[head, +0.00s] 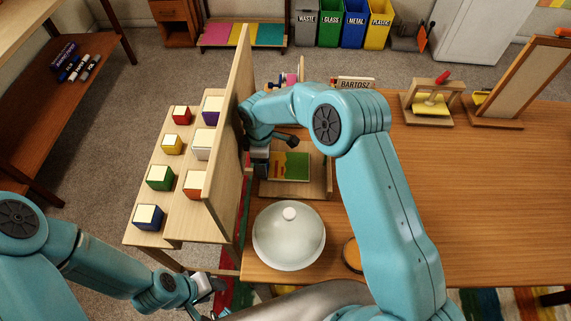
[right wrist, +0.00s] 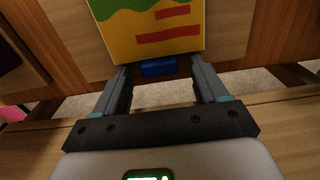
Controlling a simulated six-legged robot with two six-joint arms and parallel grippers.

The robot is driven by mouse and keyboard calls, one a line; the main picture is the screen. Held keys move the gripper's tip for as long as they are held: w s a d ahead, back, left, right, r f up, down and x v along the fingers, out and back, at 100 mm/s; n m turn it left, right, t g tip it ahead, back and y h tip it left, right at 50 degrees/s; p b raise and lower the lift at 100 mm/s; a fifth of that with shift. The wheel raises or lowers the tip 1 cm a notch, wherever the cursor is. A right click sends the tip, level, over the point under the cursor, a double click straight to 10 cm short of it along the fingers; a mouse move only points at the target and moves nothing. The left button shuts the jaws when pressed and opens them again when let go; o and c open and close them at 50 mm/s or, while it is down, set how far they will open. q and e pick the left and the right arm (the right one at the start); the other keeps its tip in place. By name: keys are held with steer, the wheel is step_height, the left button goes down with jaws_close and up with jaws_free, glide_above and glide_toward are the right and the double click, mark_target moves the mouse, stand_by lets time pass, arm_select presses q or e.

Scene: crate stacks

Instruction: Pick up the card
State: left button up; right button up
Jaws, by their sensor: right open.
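The card (head: 291,166), green and yellow with red marks, is in a wooden tray or stand (head: 320,190) beside the upright wooden panel. In the right wrist view the card (right wrist: 150,35) fills the top middle, with red bars on yellow. A small blue piece (right wrist: 158,68) is at its lower edge, between my fingertips. My right gripper (right wrist: 161,70) is open, its fingers apart near the card's lower edge; contact cannot be told. In the head view my right arm partly hides the card. My left gripper (head: 208,290) is low at the left, away from the card; its jaws are unclear.
An upright wooden panel (head: 228,130) stands left of the card, with a stepped shelf of coloured cubes (head: 160,178) beyond it. A white dome lid (head: 289,240) is in front of the card. A BARTOSZ name sign (head: 355,83) stands behind.

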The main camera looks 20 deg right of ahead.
steer(key=shift+s+r, duration=0.1)
steer(key=c, duration=1)
steer(key=shift+c, duration=0.6)
